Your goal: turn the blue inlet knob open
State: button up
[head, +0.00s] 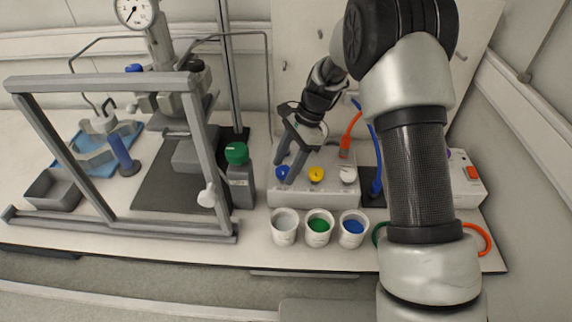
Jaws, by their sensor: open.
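A blue knob (281,173) is the leftmost of three knobs on a light grey block (300,199) at the centre of the table. My gripper (285,171) reaches down from the upper right with its fingers spread. The fingertips are at the blue knob, one at its upper left and one at its lower right, partly covering it. I cannot tell from this view whether they touch it or how far the knob is turned.
A yellow knob (316,174) and a white knob (348,174) sit close to the right. Three cups, including a green-filled one (319,227), stand in front. A green-capped bottle (239,183) and a grey frame (120,229) stand left.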

jog(key=shift+c, duration=0.5)
jog(key=c, duration=1)
jog(key=shift+o, duration=0.2)
jog(key=shift+n, duration=0.3)
jog(key=n, duration=0.1)
jog(key=n+g+h+p, duration=0.1)
jog(key=n, duration=0.1)
jog(key=shift+w+a+r+n, duration=0.1)
jog(key=shift+w+n, duration=0.05)
jog(key=shift+n, duration=0.15)
jog(key=n, duration=0.2)
jog(key=n+g+h+p, duration=0.1)
jog(key=n, duration=0.1)
jog(key=shift+w+a+n+h, duration=0.1)
jog(key=shift+a+n+h, duration=0.05)
jog(key=shift+n+h, duration=0.15)
jog(key=n+h, duration=0.1)
jog(key=n, duration=0.3)
jog(key=shift+a+n+h, duration=0.15)
jog(key=shift+n+h, duration=0.15)
jog(key=shift+h, duration=0.1)
jog(key=shift+a+n+h, duration=0.15)
jog(key=shift+n+h, duration=0.65)
jog(key=shift+n, duration=1.4)
